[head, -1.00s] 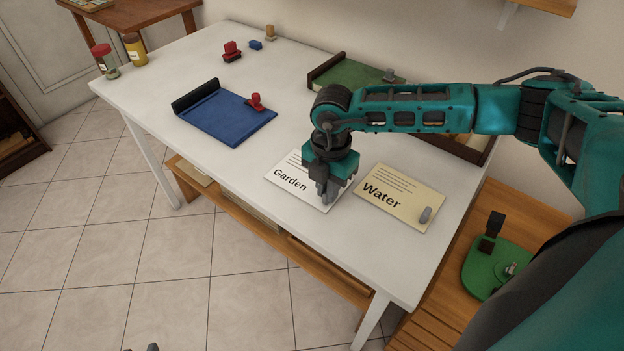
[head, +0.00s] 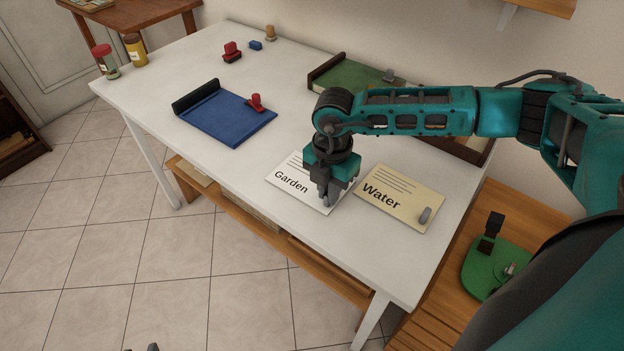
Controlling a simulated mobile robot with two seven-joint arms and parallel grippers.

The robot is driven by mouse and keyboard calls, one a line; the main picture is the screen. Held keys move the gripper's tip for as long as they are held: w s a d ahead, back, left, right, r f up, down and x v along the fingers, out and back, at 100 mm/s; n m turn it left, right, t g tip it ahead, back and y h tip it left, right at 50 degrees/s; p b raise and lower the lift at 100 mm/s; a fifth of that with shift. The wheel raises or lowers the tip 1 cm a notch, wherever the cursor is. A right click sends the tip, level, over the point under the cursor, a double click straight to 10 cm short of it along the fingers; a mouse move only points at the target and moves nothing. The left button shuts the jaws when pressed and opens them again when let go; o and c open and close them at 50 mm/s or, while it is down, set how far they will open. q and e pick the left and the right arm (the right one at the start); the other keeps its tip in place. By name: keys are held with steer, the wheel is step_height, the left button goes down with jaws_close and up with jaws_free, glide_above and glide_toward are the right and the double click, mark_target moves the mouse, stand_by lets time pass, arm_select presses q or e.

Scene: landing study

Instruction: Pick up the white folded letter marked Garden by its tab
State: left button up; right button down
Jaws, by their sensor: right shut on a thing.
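The white folded letter marked Garden (head: 293,186) lies on the white table (head: 215,178). My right gripper (head: 328,203) points down over the letter's right end. Its fingers are closed there, shut on the letter's tab, which they hide. I cannot tell whether the letter is lifted off the table. A sliver at the bottom edge of the head view may be part of my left gripper (head: 150,347); its jaws cannot be made out.
A cream letter marked Water (head: 390,194) with a grey tab lies just right of my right gripper. A blue tray (head: 222,118) with a red-handled piece (head: 256,101) lies further back left. A green board (head: 350,77) lies behind my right arm.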

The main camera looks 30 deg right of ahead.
steer(key=shift+r, duration=0.1)
stand_by(0.3)
steer(key=shift+r+p, duration=2.9)
steer(key=shift+r, duration=0.5)
